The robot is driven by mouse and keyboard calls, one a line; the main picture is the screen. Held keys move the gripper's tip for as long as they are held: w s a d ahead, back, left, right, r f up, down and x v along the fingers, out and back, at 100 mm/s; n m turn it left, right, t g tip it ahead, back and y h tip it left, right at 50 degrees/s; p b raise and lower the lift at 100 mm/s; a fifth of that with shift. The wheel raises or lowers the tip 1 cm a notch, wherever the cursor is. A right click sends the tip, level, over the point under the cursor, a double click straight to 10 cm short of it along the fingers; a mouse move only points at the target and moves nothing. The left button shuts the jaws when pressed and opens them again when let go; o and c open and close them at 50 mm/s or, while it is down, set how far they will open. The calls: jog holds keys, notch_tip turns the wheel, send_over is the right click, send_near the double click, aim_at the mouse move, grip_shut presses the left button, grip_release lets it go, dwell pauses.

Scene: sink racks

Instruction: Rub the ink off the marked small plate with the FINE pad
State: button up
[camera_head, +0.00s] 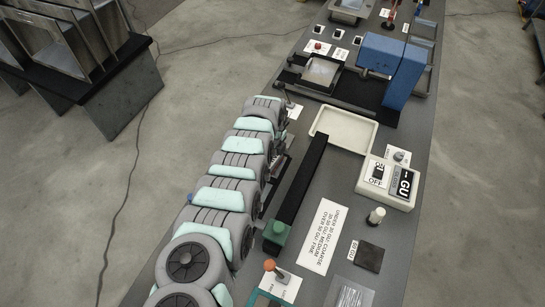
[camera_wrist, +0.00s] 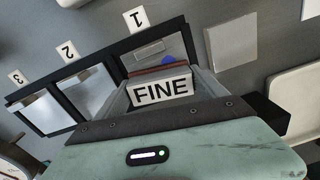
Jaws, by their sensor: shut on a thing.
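In the wrist view, my gripper (camera_wrist: 162,92) is shut on the FINE pad (camera_wrist: 160,91), a white block lettered FINE with a reddish-brown strip along its far edge. Just beyond the pad lies a small metal plate (camera_wrist: 143,52) in the black rack by label 1. It carries a blue ink mark (camera_wrist: 170,59), partly hidden by the pad and a finger. I cannot tell whether the pad touches the plate. Two more plates lie by label 2 (camera_wrist: 88,91) and label 3 (camera_wrist: 41,110). In the head view my arm hides the gripper and these plates.
A light grey square (camera_wrist: 231,42) lies right of the rack. In the head view, a cream tray (camera_head: 343,144), a gloss meter (camera_head: 388,183) reading "-- GU", a printed sign (camera_head: 325,236) and a long black bar (camera_head: 301,181) crowd the bench. A blue machine (camera_head: 392,65) stands farther back.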

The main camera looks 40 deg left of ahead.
jog(key=shift+w+f+b, duration=0.2)
jog(key=shift+f+b, duration=0.1)
jog(key=shift+b, duration=0.5)
jog(key=w+b, duration=0.1)
jog(key=b, duration=0.2)
jog(key=w+a+b, duration=0.1)
jog(key=b, duration=0.2)
jog(key=shift+b, duration=0.35)
jog(key=shift+w+b, duration=0.1)
jog(key=shift+b, duration=0.3)
